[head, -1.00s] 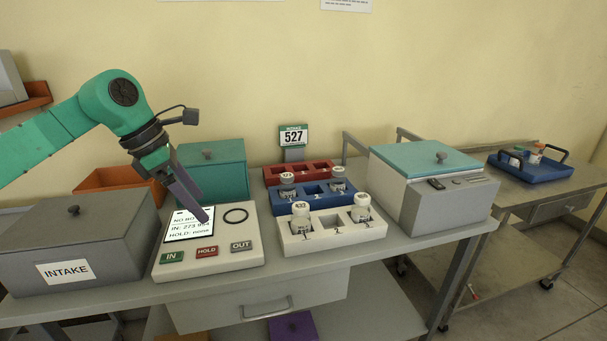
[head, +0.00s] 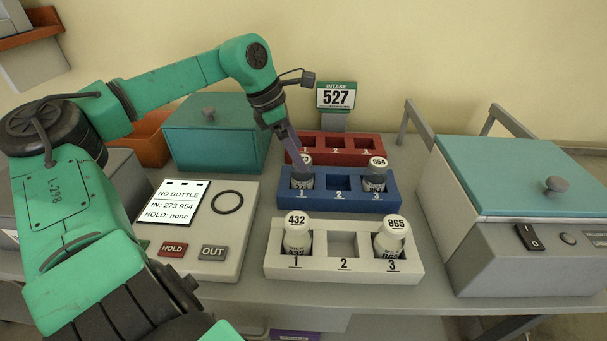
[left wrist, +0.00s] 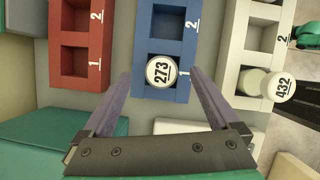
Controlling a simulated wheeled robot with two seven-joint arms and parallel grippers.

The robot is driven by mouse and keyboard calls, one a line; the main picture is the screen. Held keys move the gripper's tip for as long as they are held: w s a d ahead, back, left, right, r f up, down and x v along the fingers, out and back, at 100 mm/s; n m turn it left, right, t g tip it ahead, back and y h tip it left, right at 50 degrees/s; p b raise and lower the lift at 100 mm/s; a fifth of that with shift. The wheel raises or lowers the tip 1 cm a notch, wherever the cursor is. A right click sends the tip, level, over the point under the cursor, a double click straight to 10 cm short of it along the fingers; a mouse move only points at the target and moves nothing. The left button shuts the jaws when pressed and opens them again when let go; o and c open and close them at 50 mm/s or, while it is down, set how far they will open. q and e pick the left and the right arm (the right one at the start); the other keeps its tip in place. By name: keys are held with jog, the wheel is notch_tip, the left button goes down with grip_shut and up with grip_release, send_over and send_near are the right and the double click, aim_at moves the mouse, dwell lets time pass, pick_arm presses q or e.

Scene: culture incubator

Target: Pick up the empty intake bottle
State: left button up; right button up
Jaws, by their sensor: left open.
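A bottle with cap 273 (head: 302,179) stands in slot 1 of the blue rack (head: 338,203). In the left wrist view its white cap (left wrist: 161,72) lies between my fingers. My left gripper (head: 296,158) is open above that slot, its fingers pointing down and partly covering the bottle. Bottle 954 (head: 375,174) stands in blue slot 3. Bottles 432 (head: 297,237) and 865 (head: 391,238) stand in slots 1 and 3 of the white rack (head: 343,270). I cannot tell which bottle is empty. My right gripper is out of view.
The red rack (head: 337,148) behind holds no visible bottle. A sign (head: 335,96) reads INTAKE 527. The console screen (head: 172,207) reads NO BOTTLE, IN: 273 954, HOLD: none. A teal-lidded machine (head: 520,200) stands right; a teal box (head: 216,139) stands back left.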

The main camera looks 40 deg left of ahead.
aim_at(309, 170)
pick_arm(q)
jog(key=p+x, duration=0.1)
jog(key=x, duration=0.4)
jog(key=shift+d+f, duration=0.2)
jog(key=shift+f, duration=0.05)
jog(key=shift+w+d+f, duration=0.1)
jog(key=shift+w+f, duration=0.15)
jog(key=shift+f, duration=0.15)
jog(key=c, duration=1.4)
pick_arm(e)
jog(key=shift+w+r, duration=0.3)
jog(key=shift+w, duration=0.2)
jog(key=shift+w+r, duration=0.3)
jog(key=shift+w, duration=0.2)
